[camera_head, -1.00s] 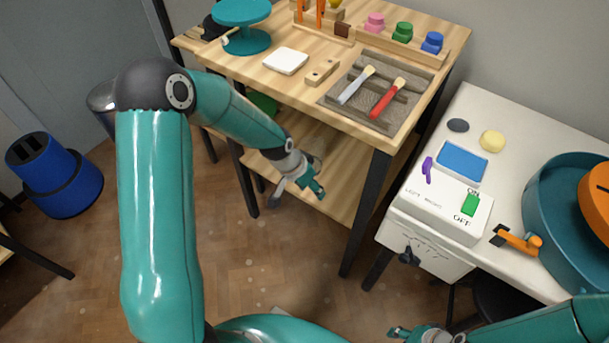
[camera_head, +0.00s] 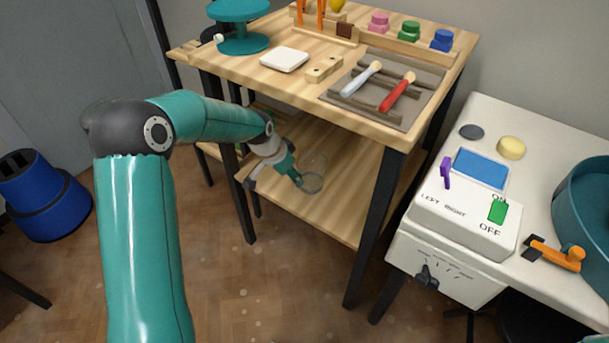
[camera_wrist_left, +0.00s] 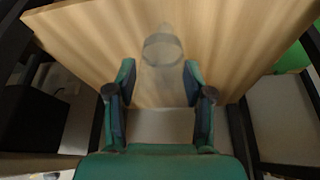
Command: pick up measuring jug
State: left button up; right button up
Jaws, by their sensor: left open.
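The measuring jug (camera_head: 313,176) is clear and see-through. It stands on the wooden lower shelf (camera_head: 335,215) under the workbench. My left gripper (camera_head: 277,181) is open and empty at the shelf's front edge, just left of the jug. In the left wrist view the jug (camera_wrist_left: 162,50) is a faint grey ring on the wood, ahead of the open fingers (camera_wrist_left: 159,75) and apart from them. Its handle cannot be made out. My right gripper is out of view.
The bench top (camera_head: 235,72) overhangs the shelf, and a black leg (camera_head: 375,230) stands right of the jug. A white tile (camera_head: 284,60), a tray with tools (camera_head: 345,108) and a teal turntable (camera_head: 240,12) are above. A white control table (camera_head: 560,270) is at the right.

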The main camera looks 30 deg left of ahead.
aim_at(294, 191)
pick_arm(q)
jog(key=x, duration=0.1)
jog(key=b+x, duration=0.1)
jog(key=x, duration=0.3)
jog(key=shift+a+f, duration=0.1)
jog(key=shift+a, duration=0.2)
jog(key=shift+c, duration=0.2)
grip_shut()
